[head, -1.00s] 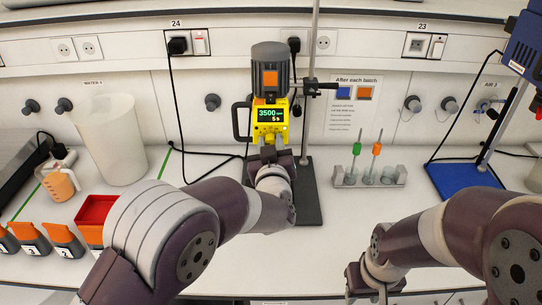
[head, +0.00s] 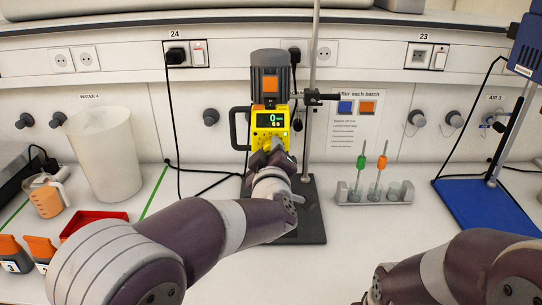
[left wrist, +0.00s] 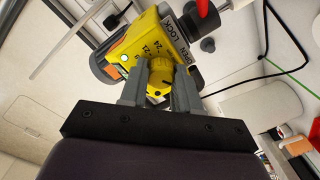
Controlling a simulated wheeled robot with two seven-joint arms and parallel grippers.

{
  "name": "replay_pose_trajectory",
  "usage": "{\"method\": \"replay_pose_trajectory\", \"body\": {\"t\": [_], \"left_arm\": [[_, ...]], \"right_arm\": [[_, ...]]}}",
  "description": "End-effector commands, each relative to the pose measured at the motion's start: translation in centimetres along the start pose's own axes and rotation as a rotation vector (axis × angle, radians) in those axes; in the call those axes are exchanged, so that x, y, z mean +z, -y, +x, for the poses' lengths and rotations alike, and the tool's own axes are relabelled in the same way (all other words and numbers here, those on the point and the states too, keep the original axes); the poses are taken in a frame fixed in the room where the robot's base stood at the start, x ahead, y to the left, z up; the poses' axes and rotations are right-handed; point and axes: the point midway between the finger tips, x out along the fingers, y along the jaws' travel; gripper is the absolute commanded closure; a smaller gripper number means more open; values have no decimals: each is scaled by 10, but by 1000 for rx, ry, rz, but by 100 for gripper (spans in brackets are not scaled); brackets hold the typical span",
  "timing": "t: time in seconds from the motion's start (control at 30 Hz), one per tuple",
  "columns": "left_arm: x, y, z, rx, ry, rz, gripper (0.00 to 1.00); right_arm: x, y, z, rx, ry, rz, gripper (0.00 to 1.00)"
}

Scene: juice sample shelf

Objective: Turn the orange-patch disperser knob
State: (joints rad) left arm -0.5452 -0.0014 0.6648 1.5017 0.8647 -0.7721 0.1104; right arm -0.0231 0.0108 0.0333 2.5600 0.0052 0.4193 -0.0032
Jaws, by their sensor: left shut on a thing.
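The disperser (head: 269,100) has a grey motor with an orange patch (head: 270,83) and a yellow front with a lit display (head: 270,120), which reads 0 on top. My left gripper (head: 268,150) is at the lower part of the yellow front and hides the knob in the head view. In the left wrist view the yellow knob (left wrist: 159,84), with a dark mark, sits between the two grey fingers of the left gripper (left wrist: 158,92). The gripper is shut on it. LOCK and OPEN lettering shows beside it. My right gripper is out of view below the head picture.
A stand rod (head: 310,120) and dark base plate (head: 305,225) hold the disperser. A rack (head: 372,194) with green and orange tools stands right of it. A pale cylinder (head: 104,155), jug (head: 47,196) and red tray (head: 90,222) are left.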

Motion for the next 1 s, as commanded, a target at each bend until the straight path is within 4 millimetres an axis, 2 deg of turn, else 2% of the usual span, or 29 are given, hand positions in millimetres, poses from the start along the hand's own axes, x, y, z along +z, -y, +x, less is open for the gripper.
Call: {"method": "replay_pose_trajectory", "body": {"t": [0.43, 0.47, 0.5, 0.53, 0.83, 0.93, 1.0], "left_arm": [[0, 1, 0, -2, 1, -9, 99], [0, 1, 0, -2, 1, -9, 59], [0, 1, 0, -2, 1, -9, 46], [0, 1, 0, -2, 1, -9, 43], [0, 0, -2, 0, 0, -8, 43], [1, 0, -11, 1, 0, -8, 43], [2, 1, -24, 2, 1, -9, 43]], "right_arm": [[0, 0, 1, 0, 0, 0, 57], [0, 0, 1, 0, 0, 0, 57], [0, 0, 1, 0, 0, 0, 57], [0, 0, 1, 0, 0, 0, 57], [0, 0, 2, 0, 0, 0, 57], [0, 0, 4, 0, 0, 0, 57], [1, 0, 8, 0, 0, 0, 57]]}}
